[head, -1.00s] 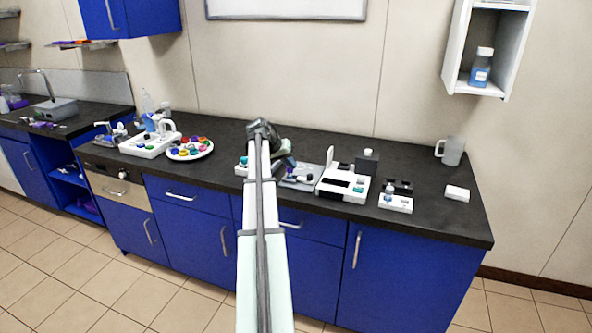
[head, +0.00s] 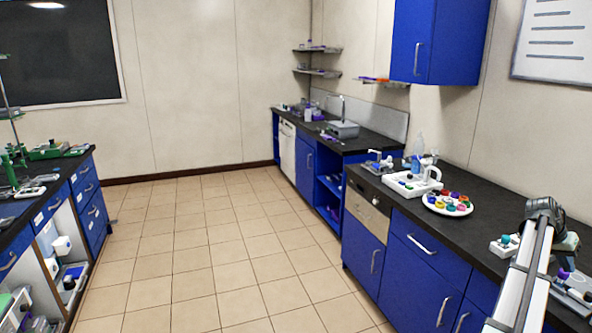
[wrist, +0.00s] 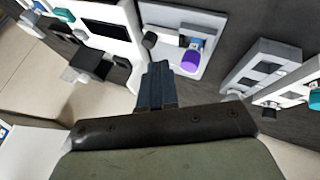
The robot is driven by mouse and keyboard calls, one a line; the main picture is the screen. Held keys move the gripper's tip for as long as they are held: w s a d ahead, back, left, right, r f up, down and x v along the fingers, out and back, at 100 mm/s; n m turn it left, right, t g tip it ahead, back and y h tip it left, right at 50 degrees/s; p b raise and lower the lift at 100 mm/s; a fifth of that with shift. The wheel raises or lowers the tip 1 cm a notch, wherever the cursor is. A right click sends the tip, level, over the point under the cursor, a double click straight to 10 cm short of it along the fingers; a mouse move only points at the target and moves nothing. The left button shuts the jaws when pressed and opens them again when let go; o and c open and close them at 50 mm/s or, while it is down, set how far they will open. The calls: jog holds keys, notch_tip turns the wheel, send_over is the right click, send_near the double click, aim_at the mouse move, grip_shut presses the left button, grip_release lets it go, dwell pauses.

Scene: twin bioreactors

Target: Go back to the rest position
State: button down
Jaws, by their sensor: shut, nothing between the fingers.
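My gripper (wrist: 157,85) is shut and empty in the wrist view, its dark fingers pressed together. In the head view my arm rises at the lower right and reaches over the dark worktop (head: 485,190). The gripper's fingertips cannot be made out there.
White racks (wrist: 262,72) stand right of the fingers in the wrist view, white-and-black devices (wrist: 105,28) at upper left. In the head view a round plate (head: 428,206) of coloured caps and a white tray (head: 399,187) stand farther along the bench. The tiled floor (head: 220,240) is clear.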

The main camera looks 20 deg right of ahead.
jog(key=w+a+f+n+t+y, duration=0.1)
jog(key=w+a+f+n+y, duration=0.15)
jog(key=a+f, duration=1.1)
jog(key=w+a+f+n+t+y, duration=0.15)
jog(key=w+a+f, duration=0.25)
jog(key=a+f, duration=0.9)
jog(key=w+a+f+n+t+y, duration=0.1)
jog(key=w+a+f+n+y, duration=0.2)
jog(key=a+f, duration=1.05)
jog(key=s+a+f+n+g, duration=0.15)
jog(key=a+f, duration=0.25)
jog(key=a, duration=0.6)
jog(key=s+a+f+n+g, duration=0.1)
jog(key=s+a+f+n, duration=0.2)
jog(key=a, duration=0.8)
jog(key=s+a+f+n+g, duration=0.1)
jog(key=s+a+f+n, duration=0.1)
jog(key=s+a+f, duration=0.2)
jog(key=s+a+f+n+g+h, duration=0.1)
jog(key=s+a+f, duration=0.4)
jog(key=s+a, duration=0.5)
jog(key=shift+a+n+g, duration=0.65)
jog(key=shift+a+g, duration=0.15)
jog(key=shift+a, duration=1.35)
